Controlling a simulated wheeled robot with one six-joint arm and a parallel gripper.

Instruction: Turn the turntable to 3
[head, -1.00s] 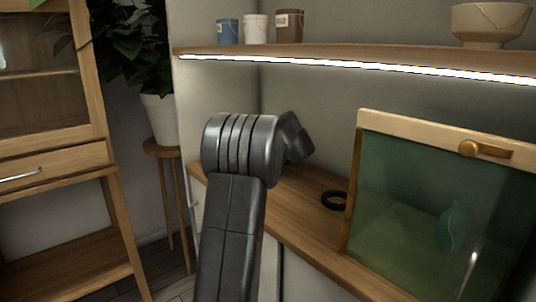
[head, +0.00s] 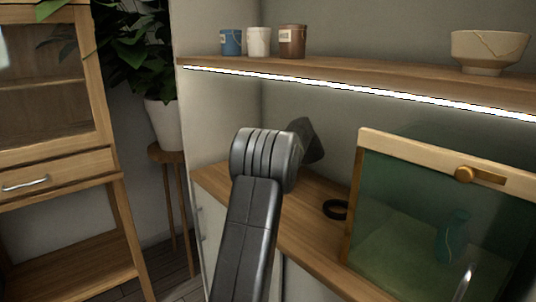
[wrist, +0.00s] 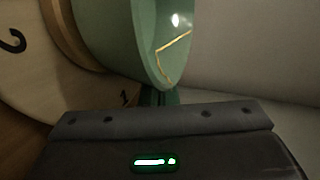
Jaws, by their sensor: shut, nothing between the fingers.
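In the wrist view, a pale turntable disc (wrist: 30,85) shows at the left, with a dark numeral 1 near its lower right edge and a curved mark, hard to read, at the far left. A green vessel (wrist: 115,35) with gold seams stands over the disc on a brown ring. My gripper (wrist: 158,96) is shut and empty, its narrow fingers just below the vessel's rim. I cannot tell whether they touch the vessel or disc. In the head view the turntable is not visible, and my wrist (head: 312,143) reaches over the counter.
The wooden counter (head: 300,235) holds a black ring (head: 336,209) and a glass-fronted case (head: 400,230) with a green vase (head: 453,236) inside. A lit shelf (head: 380,82) above bears several pots and a bowl (head: 488,50). A wooden cabinet (head: 60,165) stands left.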

